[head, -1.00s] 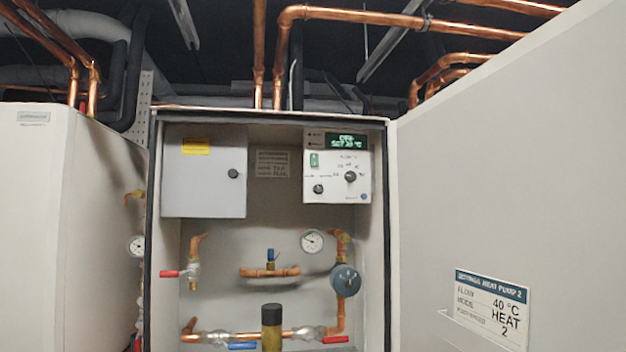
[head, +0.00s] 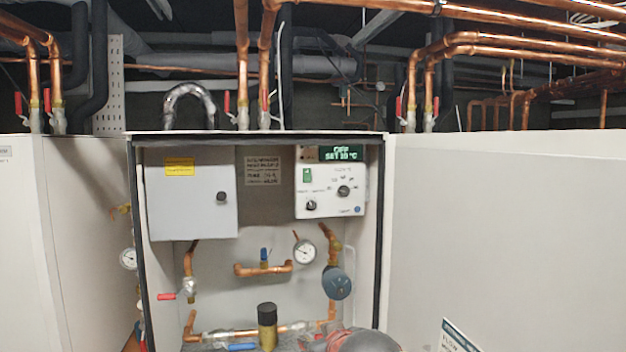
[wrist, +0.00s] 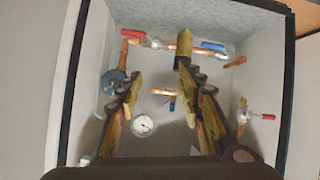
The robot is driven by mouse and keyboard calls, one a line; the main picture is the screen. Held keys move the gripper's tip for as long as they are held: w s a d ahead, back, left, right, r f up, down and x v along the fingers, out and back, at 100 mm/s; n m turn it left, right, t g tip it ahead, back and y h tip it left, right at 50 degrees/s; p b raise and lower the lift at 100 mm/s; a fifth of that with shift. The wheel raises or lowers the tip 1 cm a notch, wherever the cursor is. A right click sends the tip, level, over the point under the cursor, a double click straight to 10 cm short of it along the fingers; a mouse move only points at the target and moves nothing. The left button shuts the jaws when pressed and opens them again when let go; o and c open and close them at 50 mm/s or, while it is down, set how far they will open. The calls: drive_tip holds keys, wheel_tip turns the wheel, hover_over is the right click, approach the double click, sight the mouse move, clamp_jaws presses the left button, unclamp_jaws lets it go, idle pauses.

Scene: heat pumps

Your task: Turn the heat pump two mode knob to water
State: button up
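The open heat pump cabinet has a white control panel (head: 302,180) at its upper right in the head view. The panel carries a green display, a green switch, a dark knob (head: 344,191) at right and another dark knob (head: 311,205) at lower left. Their labels are too small to tell which is the mode knob. My gripper (wrist: 160,74) is open and empty in the wrist view, which looks upside down into the cabinet's pipework. No knob panel shows there. In the head view, part of my arm shows at the bottom, below the panel.
A grey box (head: 190,200) with a yellow label hangs at the cabinet's upper left. Copper pipes, valves, a gauge (head: 305,252) and a blue round part (head: 337,283) fill the lower cabinet. The open door (head: 500,230) stands at right, with a settings sign (head: 458,340) partly cut off.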

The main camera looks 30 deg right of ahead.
sight(312, 206)
drive_tip(key=w+d+r+t+h+p, duration=0.1)
drive_tip(key=w+d+r+t+p, duration=0.15)
drive_tip(key=r, duration=0.55)
drive_tip(key=w+d+r+n+t+p, duration=0.1)
drive_tip(key=w+r+p, duration=0.15)
drive_tip(key=r, duration=0.55)
drive_tip(key=w+d+r+t+h+p, duration=0.15)
drive_tip(key=w+r, duration=0.25)
drive_tip(key=r, duration=0.4)
drive_tip(key=shift+t+y, duration=0.25)
drive_tip(key=shift+t, duration=0.25)
drive_tip(key=p+x, duration=0.3)
drive_tip(key=x, duration=0.4)
drive_tip(key=shift+w+d, duration=0.15)
drive_tip(key=shift+w, duration=0.1)
drive_tip(key=shift+c, duration=1.1)
drive_tip(key=c, duration=0.7)
clamp_jaws()
